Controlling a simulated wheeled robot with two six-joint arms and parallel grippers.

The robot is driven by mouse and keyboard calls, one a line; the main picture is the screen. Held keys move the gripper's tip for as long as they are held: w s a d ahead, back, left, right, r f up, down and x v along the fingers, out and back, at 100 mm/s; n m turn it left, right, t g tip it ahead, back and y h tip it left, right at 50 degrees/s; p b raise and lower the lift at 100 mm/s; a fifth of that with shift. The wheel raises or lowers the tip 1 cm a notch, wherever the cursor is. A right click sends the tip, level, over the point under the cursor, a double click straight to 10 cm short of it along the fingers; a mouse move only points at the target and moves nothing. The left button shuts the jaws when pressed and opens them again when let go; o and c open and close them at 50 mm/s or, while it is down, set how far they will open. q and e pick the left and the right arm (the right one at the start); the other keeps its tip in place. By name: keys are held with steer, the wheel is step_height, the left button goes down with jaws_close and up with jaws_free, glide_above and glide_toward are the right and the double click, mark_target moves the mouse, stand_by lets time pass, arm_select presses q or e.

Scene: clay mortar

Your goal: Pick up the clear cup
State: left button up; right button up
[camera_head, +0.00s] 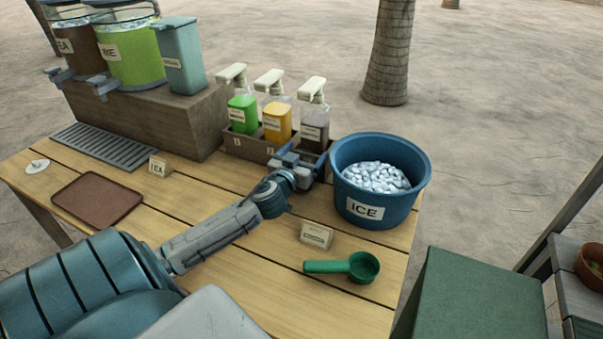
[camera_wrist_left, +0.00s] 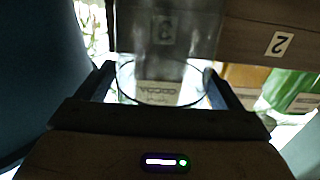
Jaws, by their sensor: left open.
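The clear cup (camera_wrist_left: 160,103) shows in the left wrist view as a see-through round rim between the two fingers, with a pale label visible through it. I cannot make out the cup in the head view, where my gripper covers that spot. My left gripper (camera_head: 305,163) is open, low beside the front of the bottle rack and left of the ice tub. In the left wrist view its fingers (camera_wrist_left: 160,85) stand on either side of the cup; whether they touch it I cannot tell. My right gripper is not in view.
A blue ice tub (camera_head: 363,217) stands close right of the gripper. The rack (camera_head: 250,147) holds several pump bottles behind it. A small sign (camera_head: 316,236) and green scoop (camera_head: 345,267) lie nearer. A brown tray (camera_head: 97,199) is at left; mid-table boards are mostly clear.

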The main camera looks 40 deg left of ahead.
arm_select(q)
steer(key=shift+w+r, duration=0.1)
steer(key=c, duration=1.5)
